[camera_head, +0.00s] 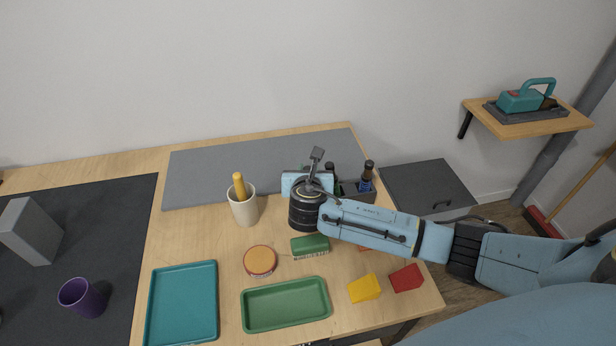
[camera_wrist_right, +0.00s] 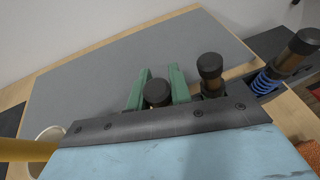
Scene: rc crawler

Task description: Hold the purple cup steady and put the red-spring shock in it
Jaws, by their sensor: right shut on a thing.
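The purple cup (camera_head: 82,297) stands on the dark mat at the lower left in the head view, away from both grippers. My right gripper (camera_head: 308,176) is over the back of the table, by the dark shock rack (camera_head: 357,192). In the right wrist view its green fingers (camera_wrist_right: 160,85) are closed around a black-capped shock (camera_wrist_right: 157,93). The spring of that shock is hidden, so its colour cannot be told. A second black-capped shock (camera_wrist_right: 210,75) stands beside it, its spring hidden too. A blue-spring shock (camera_wrist_right: 285,64) stands at the right. My left gripper is out of view.
A cream cup (camera_head: 243,208) with a yellow handle stands left of my right gripper. A teal tray (camera_head: 182,304), green tray (camera_head: 286,304), orange-lidded round tin (camera_head: 260,261), green brush (camera_head: 310,246), yellow block (camera_head: 364,288) and red block (camera_head: 406,278) lie in front. A grey box (camera_head: 30,232) stands behind the purple cup.

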